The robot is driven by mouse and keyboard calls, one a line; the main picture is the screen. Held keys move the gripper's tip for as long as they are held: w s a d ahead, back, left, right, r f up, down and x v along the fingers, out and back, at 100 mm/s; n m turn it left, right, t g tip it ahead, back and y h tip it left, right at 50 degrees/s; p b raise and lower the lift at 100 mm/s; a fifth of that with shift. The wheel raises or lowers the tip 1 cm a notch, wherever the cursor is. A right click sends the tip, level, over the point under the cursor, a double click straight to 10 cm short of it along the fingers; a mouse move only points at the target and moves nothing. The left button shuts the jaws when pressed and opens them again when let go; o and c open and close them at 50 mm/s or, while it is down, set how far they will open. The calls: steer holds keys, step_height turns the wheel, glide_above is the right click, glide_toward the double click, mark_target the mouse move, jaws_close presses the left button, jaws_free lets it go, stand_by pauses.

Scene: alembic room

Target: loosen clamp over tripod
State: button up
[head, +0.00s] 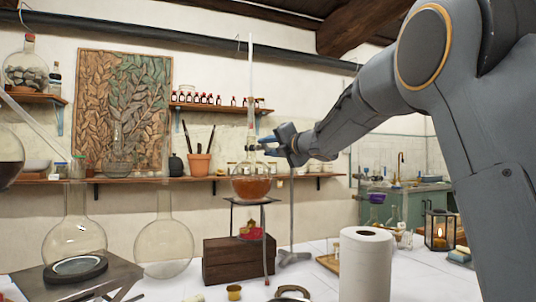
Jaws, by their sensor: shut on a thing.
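A round-bottom flask with orange-brown liquid (251,187) stands upright on a tripod (236,218), with a tall glass tube rising from its neck. The clamp (261,149) reaches to the flask's neck from the right, above the tripod. My gripper (286,143) comes in from the right at the clamp's stand end and is shut on the clamp. The fingers and clamp overlap, so the exact grip point is unclear. A thin stand rod (292,205) rises from a grey foot (294,257) to my gripper. A small red burner (250,232) sits under the tripod.
A paper roll (366,265) is at the front right. Large glass flasks (165,241) stand left, one near a dark ring on a grey stand (75,268). A lantern (439,230) is far right.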

steer(key=shift+n, duration=0.4)
steer(key=o, duration=1)
steer(key=shift+o, duration=0.2)
steer(key=v, duration=0.8)
steer(key=shift+b, duration=0.3)
